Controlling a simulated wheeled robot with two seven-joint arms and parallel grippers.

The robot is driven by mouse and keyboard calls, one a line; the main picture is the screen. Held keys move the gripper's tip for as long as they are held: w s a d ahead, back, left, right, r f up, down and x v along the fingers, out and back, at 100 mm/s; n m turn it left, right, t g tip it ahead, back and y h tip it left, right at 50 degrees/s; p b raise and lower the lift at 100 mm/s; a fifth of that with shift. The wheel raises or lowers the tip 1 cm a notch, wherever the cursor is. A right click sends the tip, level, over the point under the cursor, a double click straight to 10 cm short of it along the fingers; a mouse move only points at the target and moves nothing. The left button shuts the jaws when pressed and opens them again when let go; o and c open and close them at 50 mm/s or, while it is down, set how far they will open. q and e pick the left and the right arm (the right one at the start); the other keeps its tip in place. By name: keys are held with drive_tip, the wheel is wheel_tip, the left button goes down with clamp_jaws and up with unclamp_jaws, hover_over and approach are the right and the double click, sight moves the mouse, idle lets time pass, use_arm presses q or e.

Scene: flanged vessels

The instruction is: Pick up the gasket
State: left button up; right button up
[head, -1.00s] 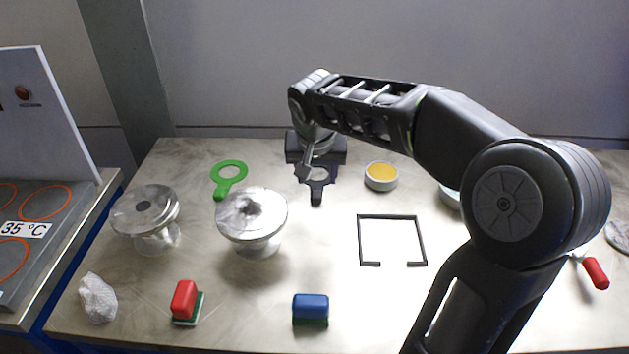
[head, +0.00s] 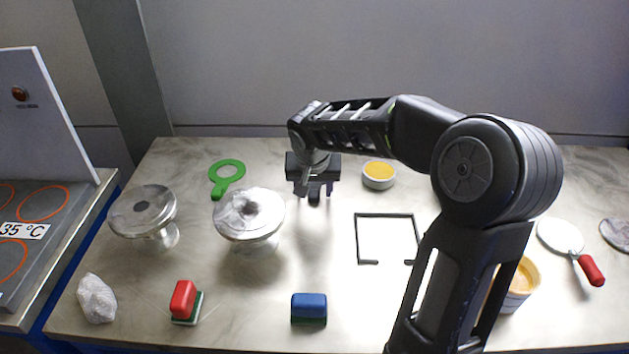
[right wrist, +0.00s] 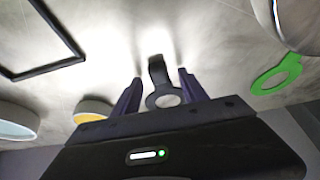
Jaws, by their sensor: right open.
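A dark ring with a tab, which looks like a gasket (right wrist: 158,70), lies flat on the table between the fingers of my right gripper (right wrist: 159,78) in the right wrist view. In the head view my right gripper (head: 314,189) points down at the back middle of the table and hides most of the dark ring; only its tab (head: 314,197) shows. The gripper is open, with a finger on each side, and I see no clear contact. A green ring with a tab (head: 227,174) lies to the left; it also shows in the right wrist view (right wrist: 277,76). My left gripper is out of view.
Two metal flanged vessels (head: 249,215) (head: 143,212) stand left of the gripper. A yellow-filled dish (head: 379,175) is close on its right. A black open frame (head: 385,215), a blue block (head: 309,307) and a red block (head: 184,300) lie nearer. My arm covers part of the right side.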

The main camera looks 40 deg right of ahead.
drive_tip(key=shift+w+d+f, duration=0.1)
drive_tip(key=shift+f, duration=0.2)
idle(0.4)
clamp_jaws()
idle(0.3)
